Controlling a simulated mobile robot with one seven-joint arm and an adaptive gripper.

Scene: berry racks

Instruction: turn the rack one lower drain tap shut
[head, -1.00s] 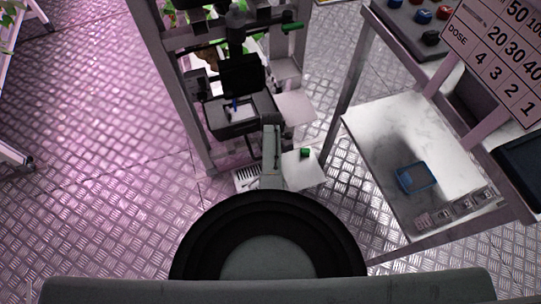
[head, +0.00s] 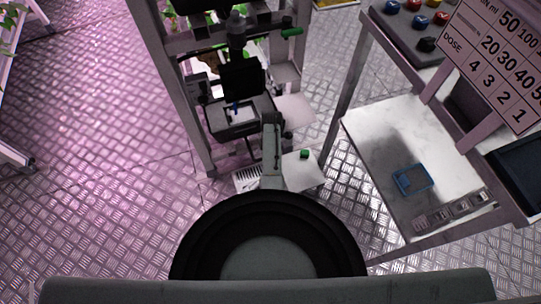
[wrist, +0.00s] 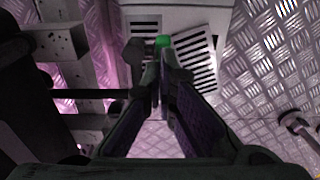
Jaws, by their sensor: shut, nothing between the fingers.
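In the wrist view my gripper (wrist: 162,62) has its two dark fingers together, with nothing held between them. A small green piece (wrist: 163,41), which looks like a tap handle, shows just past the fingertips. I cannot tell whether the fingertips touch it. In the head view a small green piece (head: 304,153) sits on a pale plate low on the rack, and a longer green handle (head: 292,32) sticks out higher up. I cannot tell which of them is in the wrist view. My gripper is not clearly visible in the head view.
Pale slotted panels (wrist: 196,62) lie around the green piece. The rack's upright (head: 190,130) stands on the left in the head view. A bench (head: 375,125) with a blue tray (head: 432,184) stands to the right. Patterned metal floor is open at left.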

